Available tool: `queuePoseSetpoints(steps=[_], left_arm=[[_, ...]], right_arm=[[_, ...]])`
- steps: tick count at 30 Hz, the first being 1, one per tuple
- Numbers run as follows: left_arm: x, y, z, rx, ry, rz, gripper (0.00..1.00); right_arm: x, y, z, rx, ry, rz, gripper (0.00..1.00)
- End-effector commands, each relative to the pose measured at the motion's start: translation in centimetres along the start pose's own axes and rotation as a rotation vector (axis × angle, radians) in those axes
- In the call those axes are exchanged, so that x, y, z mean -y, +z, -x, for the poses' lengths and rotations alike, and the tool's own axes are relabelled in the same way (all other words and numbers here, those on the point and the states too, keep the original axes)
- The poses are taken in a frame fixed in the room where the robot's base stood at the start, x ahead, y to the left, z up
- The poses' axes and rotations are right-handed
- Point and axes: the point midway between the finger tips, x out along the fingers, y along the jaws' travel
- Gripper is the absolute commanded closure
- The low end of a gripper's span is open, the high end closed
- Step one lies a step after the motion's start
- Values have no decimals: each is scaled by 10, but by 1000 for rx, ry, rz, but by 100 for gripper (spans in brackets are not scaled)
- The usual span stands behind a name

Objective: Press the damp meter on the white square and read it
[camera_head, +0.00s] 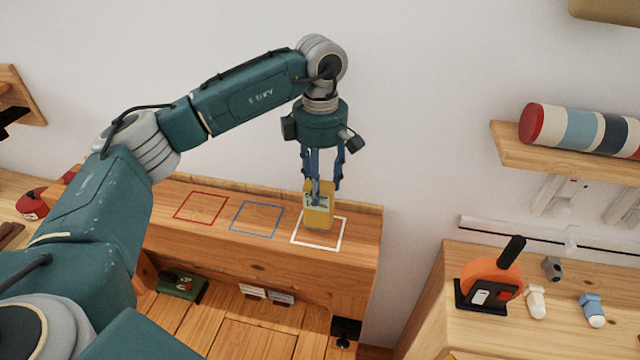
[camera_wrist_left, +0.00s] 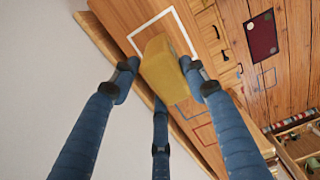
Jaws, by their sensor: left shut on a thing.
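The damp meter (camera_head: 318,213) is a yellow block with a small pale display on its front. My left gripper (camera_head: 321,187) is shut on its upper part and holds it upright at the white square (camera_head: 338,241), an outline on the wooden top. Its lower end appears inside the outline; I cannot tell whether it touches the wood. The reading is too small to make out. In the left wrist view the meter (camera_wrist_left: 165,68) sits between the blue fingers, with the white square (camera_wrist_left: 138,31) around its far end. My right gripper is not in view.
A red square (camera_head: 201,207) and a blue square (camera_head: 257,218) are outlined left of the white one on the same wooden top (camera_head: 370,235). A wall rises behind. At right, a lower bench holds an orange tool (camera_head: 490,280) and small bottles; a shelf above carries a striped roll (camera_head: 580,130).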

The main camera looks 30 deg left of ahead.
Motion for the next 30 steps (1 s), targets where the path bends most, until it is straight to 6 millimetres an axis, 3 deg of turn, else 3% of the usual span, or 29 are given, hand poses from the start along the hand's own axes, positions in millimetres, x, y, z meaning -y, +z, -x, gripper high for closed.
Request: queuePoseSetpoints(steps=[16, 30], left_arm=[[-1, 0, 48, 1, 3, 1, 86], [0, 0, 51, 1, 2, 0, 86]], right_arm=[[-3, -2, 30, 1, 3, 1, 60], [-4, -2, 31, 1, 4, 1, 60]])
